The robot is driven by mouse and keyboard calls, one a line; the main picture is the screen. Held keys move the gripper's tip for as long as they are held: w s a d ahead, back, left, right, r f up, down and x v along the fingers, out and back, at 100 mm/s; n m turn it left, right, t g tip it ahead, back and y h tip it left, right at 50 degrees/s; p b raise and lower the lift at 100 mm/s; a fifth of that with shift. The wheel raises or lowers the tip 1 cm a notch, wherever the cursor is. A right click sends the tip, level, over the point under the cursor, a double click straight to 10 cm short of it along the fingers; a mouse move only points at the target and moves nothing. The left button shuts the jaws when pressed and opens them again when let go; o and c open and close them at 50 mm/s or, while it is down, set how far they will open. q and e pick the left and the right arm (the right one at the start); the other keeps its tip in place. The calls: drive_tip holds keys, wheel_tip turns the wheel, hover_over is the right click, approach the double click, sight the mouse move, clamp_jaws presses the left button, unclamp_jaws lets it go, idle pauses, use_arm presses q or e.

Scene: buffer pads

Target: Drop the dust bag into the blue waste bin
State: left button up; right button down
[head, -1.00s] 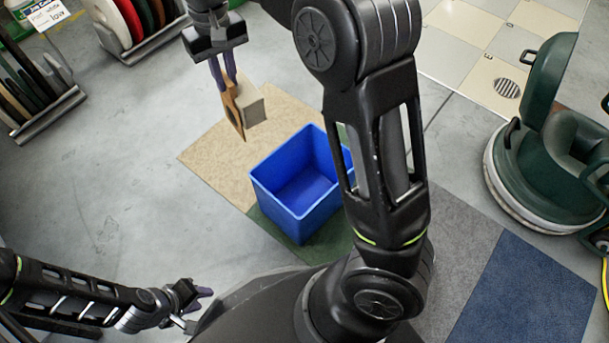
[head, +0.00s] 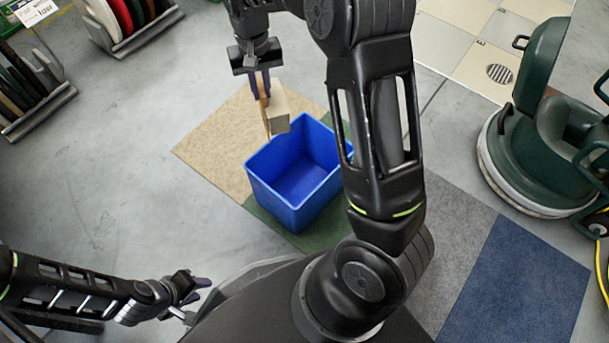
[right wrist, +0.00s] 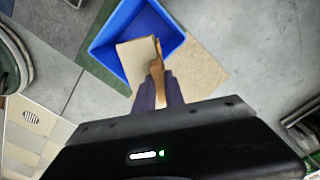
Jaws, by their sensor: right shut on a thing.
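The dust bag (head: 277,110) is a small pale box-like bag with a brown cardboard flange (head: 265,113). My right gripper (head: 262,92) is shut on it by the flange and holds it in the air, by the far left edge of the bin in the head view. The blue waste bin (head: 265,181) stands open on the floor and looks empty. In the right wrist view the bag (right wrist: 136,62) hangs in front of the bin (right wrist: 107,43) and covers part of its opening. My left gripper (head: 200,287) is at the lower left, away from the bin; its fingers look apart.
Tan, green, grey and blue mats (head: 215,140) lie under and around the bin. A green floor machine (head: 545,140) stands at the right. Racks of pads (head: 125,25) stand at the upper left. Floor left of the bin is clear.

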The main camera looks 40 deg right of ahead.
drive_tip(key=s+d+f+m, duration=0.3)
drive_tip(key=d+f, duration=0.3)
drive_tip(key=f, duration=0.3)
drive_tip(key=shift+s+d+f, duration=0.15)
drive_tip(key=shift+s+d, duration=0.05)
drive_tip(key=shift+s, duration=0.3)
drive_tip(key=shift+f+b, duration=2.35)
drive_tip(key=shift+f, duration=0.65)
drive_tip(key=c, duration=1.3)
unclamp_jaws()
drive_tip(key=shift+s, duration=0.1)
